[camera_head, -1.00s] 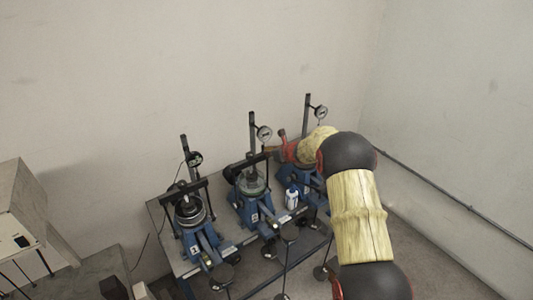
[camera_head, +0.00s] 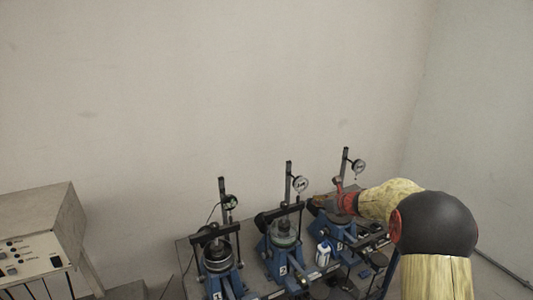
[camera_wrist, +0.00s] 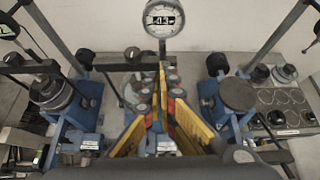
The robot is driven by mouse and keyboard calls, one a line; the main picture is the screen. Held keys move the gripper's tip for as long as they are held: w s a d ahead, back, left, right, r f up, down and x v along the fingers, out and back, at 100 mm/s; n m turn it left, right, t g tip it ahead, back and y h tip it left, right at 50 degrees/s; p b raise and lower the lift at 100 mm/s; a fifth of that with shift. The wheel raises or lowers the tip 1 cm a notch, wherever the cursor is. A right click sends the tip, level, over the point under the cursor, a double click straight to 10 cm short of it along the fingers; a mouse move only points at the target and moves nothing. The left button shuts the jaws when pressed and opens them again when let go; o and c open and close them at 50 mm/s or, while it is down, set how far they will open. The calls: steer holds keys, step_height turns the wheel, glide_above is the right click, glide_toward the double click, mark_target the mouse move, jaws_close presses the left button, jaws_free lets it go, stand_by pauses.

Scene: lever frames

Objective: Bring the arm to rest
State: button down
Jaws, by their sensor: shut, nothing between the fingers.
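My gripper (camera_wrist: 166,95) shows in the wrist view with its yellow fingers together and nothing between them. In the head view my gripper (camera_head: 335,202) is at the right lever frame (camera_head: 338,228), partly covering it; whether it touches the frame I cannot tell. My arm reaches in from the lower right, bent at the black joint. In the wrist view a round dial gauge (camera_wrist: 163,18) on a post stands beyond the fingertips.
The middle lever frame (camera_head: 278,268) and left lever frame (camera_head: 215,258) stand left of my gripper. A white bottle (camera_head: 323,254) stands between the middle and right frames. A grey control box (camera_head: 35,235) is at far left. Open room lies above the frames, before bare walls.

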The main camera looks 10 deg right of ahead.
steer(key=s+a+f+n+g+b, duration=0.2)
steer(key=s+a+n, duration=0.1)
steer(key=s+n, duration=0.4)
steer(key=s+a+f+n+g+y+b, duration=0.1)
steer(key=s+a+f+n+g, duration=0.25)
steer(key=s+n, duration=0.4)
steer(key=s+a+f+n+g+b, duration=0.15)
steer(key=s+a+n, duration=0.3)
steer(key=s, duration=0.55)
steer(key=s+f+n+t+h+b, duration=0.1)
steer(key=s+f+n+h+b, duration=0.1)
steer(key=s+n+b, duration=0.4)
steer(key=s+a+f+n+h+b, duration=0.1)
steer(key=s+f+n+b, duration=0.4)
steer(key=s+b, duration=0.9)
steer(key=s+n+h, duration=0.1)
steer(key=s+n, duration=0.1)
steer(key=s, duration=0.6)
steer(key=shift+s+t+h+b, duration=0.2)
steer(key=shift+t+h+b, duration=0.1)
steer(key=shift+t+b, duration=0.1)
